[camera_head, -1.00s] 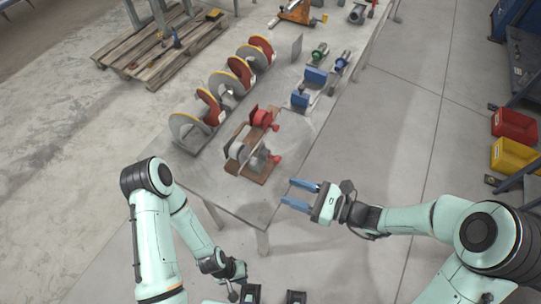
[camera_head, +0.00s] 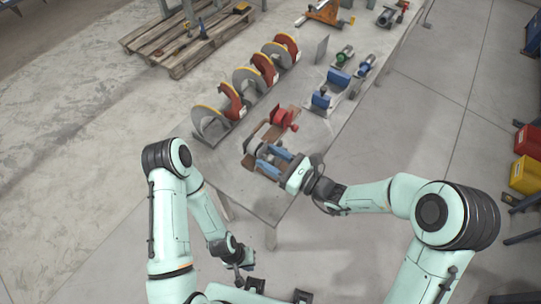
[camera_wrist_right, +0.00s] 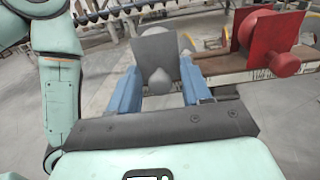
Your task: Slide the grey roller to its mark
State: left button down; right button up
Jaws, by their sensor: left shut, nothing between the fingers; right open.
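The grey roller (camera_wrist_right: 155,48), a grey plate with a rounded grey knob, sits on a wooden board with a marked edge (camera_wrist_right: 262,73). In the head view the grey roller (camera_head: 251,147) is at the board's near left end, partly hidden by my fingers. My right gripper (camera_head: 272,160) is open, one blue finger on each side of the grey knob. In the right wrist view its fingers (camera_wrist_right: 161,80) flank the knob with gaps visible. A red roller (camera_wrist_right: 272,45) stands farther along the board. My left gripper (camera_head: 244,260) is shut and empty, low beside the table.
Large red and grey auger discs (camera_head: 215,122) stand along the table's left side. A blue block fixture (camera_head: 325,98) and small green and blue parts lie farther back. The table's near corner (camera_head: 265,205) is bare.

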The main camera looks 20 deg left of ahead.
jog(key=shift+a, duration=0.1)
grip_shut()
pick_arm(q)
jog(key=shift+w+r+p, duration=0.25)
jog(key=shift+r+p, duration=0.05)
jog(key=shift+r, duration=0.05)
pick_arm(e)
jog(key=w, duration=0.1)
jog(key=w+d, duration=0.1)
jog(key=w, duration=0.2)
jog(key=shift+w+d, duration=0.2)
jog(key=shift+d, duration=0.05)
grip_release()
pick_arm(q)
jog(key=shift+s+f+b, duration=0.45)
jog(key=shift+f+b, duration=0.05)
jog(key=shift+f, duration=0.15)
jog(key=shift+s+f+b, duration=0.4)
jog(key=shift+f+b, duration=0.1)
jog(key=shift+f, duration=0.1)
pick_arm(e)
jog(key=v, duration=1.3)
jog(key=shift+d, duration=0.25)
